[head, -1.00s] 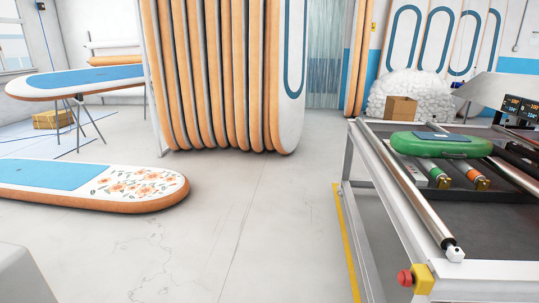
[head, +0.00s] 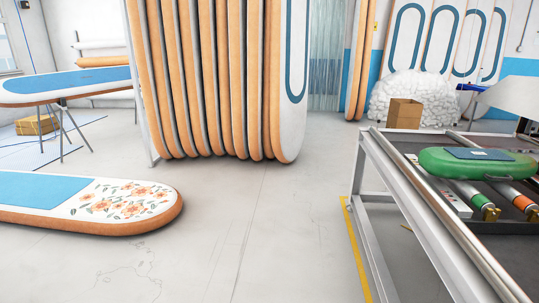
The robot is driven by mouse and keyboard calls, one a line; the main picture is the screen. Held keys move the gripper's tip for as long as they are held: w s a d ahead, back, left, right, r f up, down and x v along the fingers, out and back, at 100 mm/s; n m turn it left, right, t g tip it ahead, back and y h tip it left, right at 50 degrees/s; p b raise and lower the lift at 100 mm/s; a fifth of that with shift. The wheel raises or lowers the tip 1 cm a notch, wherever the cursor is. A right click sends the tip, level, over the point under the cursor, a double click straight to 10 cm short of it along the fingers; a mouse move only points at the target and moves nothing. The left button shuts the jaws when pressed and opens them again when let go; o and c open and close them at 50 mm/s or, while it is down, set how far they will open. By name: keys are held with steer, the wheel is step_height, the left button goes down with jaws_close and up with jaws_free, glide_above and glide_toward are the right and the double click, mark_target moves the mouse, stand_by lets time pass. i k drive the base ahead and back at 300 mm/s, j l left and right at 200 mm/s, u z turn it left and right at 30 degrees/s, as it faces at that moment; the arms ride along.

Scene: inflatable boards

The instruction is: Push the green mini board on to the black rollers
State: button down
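The green mini board (head: 462,163) lies flat on the roller table at the right of the head view, with a blue-grey pad (head: 478,153) on top. Its right end is near the picture's edge. Below its near side, rollers with a green band (head: 470,193) and an orange band (head: 516,195) show. I cannot clearly make out black rollers; a dark surface (head: 500,228) shows below the banded rollers. My gripper is not in view.
The table's metal frame (head: 408,200) stands at right, beside a yellow floor line (head: 356,250). A flowered board (head: 120,203) lies low at left. Upright boards (head: 205,80) stand at the back. A cardboard box (head: 404,113) stands behind the table. The middle floor is clear.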

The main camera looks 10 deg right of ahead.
mark_target(437, 162)
steer(key=i, duration=3.2)
steer(key=i+z, duration=0.3)
steer(key=i+j+z, duration=0.1)
steer(key=z, duration=0.2)
steer(key=i+j+z, duration=0.1)
steer(key=z, duration=0.25)
steer(key=i+j+z, duration=0.1)
steer(key=i+z, duration=0.25)
steer(key=k, duration=0.1)
